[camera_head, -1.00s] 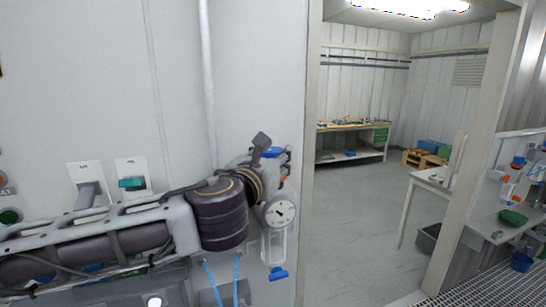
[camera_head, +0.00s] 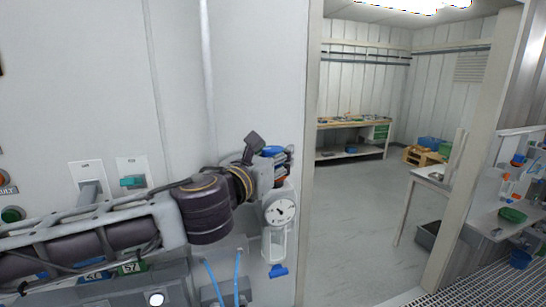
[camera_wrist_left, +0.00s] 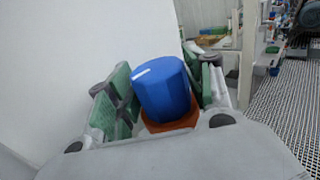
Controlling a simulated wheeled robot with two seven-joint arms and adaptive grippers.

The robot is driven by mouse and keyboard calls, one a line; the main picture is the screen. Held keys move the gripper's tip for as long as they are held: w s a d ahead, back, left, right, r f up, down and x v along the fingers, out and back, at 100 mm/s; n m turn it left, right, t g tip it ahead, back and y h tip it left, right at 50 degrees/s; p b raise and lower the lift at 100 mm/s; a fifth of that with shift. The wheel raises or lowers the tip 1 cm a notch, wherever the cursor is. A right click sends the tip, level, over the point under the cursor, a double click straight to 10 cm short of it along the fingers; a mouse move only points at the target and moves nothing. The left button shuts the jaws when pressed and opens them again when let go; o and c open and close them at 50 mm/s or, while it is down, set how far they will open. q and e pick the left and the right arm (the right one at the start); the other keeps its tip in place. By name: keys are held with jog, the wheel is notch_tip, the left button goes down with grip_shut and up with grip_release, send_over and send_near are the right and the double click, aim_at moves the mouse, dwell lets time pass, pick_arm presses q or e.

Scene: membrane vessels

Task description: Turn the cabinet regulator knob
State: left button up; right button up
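The regulator's blue knob (camera_head: 273,151) sits at the top of the cabinet regulator, above a round white gauge (camera_head: 281,210). In the left wrist view the knob (camera_wrist_left: 162,88) stands upright on an orange collar (camera_wrist_left: 171,123), with a white mark on its top. My left gripper (camera_head: 268,168) reaches it from the left. Its green finger pads lie on both sides of the knob in the left wrist view (camera_wrist_left: 163,90) and appear closed on it, though the contact faces are partly hidden. My right gripper is in neither view.
A clear bowl with a blue drain (camera_head: 278,271) hangs under the gauge. The cabinet panel carries a green-blue lever (camera_head: 132,182) and a grey lever (camera_head: 89,190). Blue tubes run below my arm. A doorway to the right opens onto a room with a workbench (camera_head: 352,125).

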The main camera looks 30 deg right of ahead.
pick_arm(q)
jog(key=shift+o, duration=0.9)
jog(key=shift+s+n+t+y+b, duration=0.1)
jog(key=shift+n+t+y+b, duration=0.3)
jog(key=shift+n+t+y, duration=0.4)
jog(key=shift+n+t+y, duration=0.6)
jog(key=shift+t, duration=0.3)
jog(key=shift+d+n+t+y, duration=0.1)
jog(key=shift+n+t+y, duration=1.3)
jog(key=shift+y, duration=0.5)
